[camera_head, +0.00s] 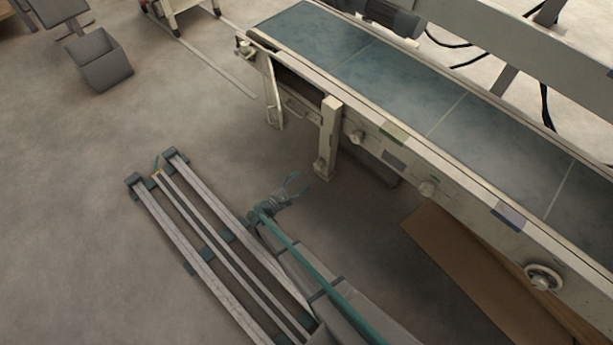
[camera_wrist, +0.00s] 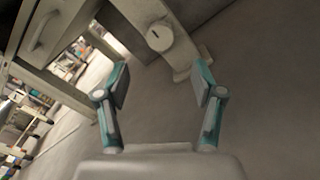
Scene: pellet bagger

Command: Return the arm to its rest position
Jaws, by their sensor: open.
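My gripper (camera_head: 294,186) is at the end of my arm, low in the middle of the head view, in front of the conveyor's leg. In the wrist view its two teal and grey fingers (camera_wrist: 162,88) are spread wide apart with nothing between them. The arm reaches up from the bottom of the head view, beside the rail. The gripper appears apart from the conveyor leg (camera_head: 329,140).
A conveyor with a blue-green belt (camera_head: 400,85) runs from upper middle to lower right. A brown board (camera_head: 470,265) lies beneath it. A grey bin (camera_head: 102,62) stands at upper left. The floor (camera_head: 70,220) on the left is clear.

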